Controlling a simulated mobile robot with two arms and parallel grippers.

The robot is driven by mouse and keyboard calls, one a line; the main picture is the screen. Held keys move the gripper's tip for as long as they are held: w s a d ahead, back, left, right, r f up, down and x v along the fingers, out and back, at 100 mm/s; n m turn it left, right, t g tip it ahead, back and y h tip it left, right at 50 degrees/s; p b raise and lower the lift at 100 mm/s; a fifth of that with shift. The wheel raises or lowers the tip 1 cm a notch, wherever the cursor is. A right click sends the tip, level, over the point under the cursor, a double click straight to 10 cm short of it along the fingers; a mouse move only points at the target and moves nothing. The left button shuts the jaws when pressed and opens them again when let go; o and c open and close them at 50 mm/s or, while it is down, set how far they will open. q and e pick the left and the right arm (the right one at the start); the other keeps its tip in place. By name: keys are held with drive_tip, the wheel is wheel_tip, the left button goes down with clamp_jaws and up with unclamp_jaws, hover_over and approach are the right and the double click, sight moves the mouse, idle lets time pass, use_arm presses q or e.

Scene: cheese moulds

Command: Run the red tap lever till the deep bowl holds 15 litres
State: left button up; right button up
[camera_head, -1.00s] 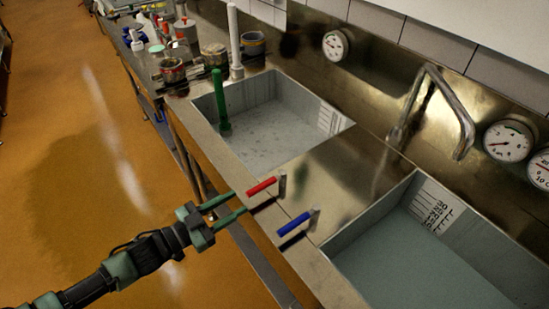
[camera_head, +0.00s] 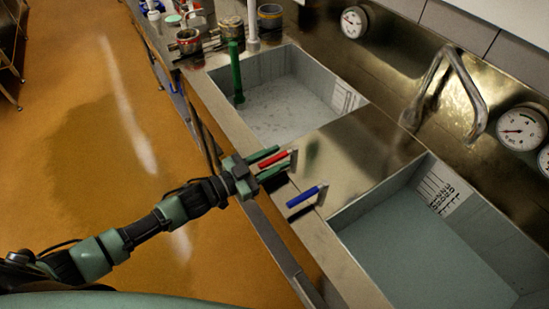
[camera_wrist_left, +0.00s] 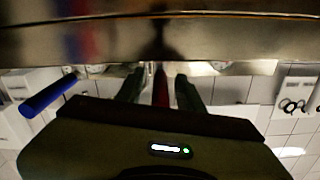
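The red tap lever (camera_head: 273,159) stands at the front edge of the sink top, left of the blue lever (camera_head: 305,197). My left gripper (camera_head: 268,163) is open, one finger on each side of the red lever. In the left wrist view the red lever (camera_wrist_left: 160,88) shows between the fingers, with gaps on both sides. The left bowl (camera_head: 262,70) has a pale floor and a green standpipe; the right bowl (camera_head: 362,260) looks filled with grey-blue liquid. Both have scales, too small to read. I cannot tell which is the deep bowl. My right gripper is not in view.
The bent spout (camera_head: 466,80) stands at the back between the bowls. Gauges, such as one dial (camera_head: 521,129), sit on the back wall. Pots (camera_head: 188,42) and bottles crowd the counter's far left. Floor (camera_head: 100,150) is clear on the left.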

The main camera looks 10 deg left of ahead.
use_arm(q)
clamp_jaws()
drive_tip(key=shift+a, duration=0.1)
idle(1.2)
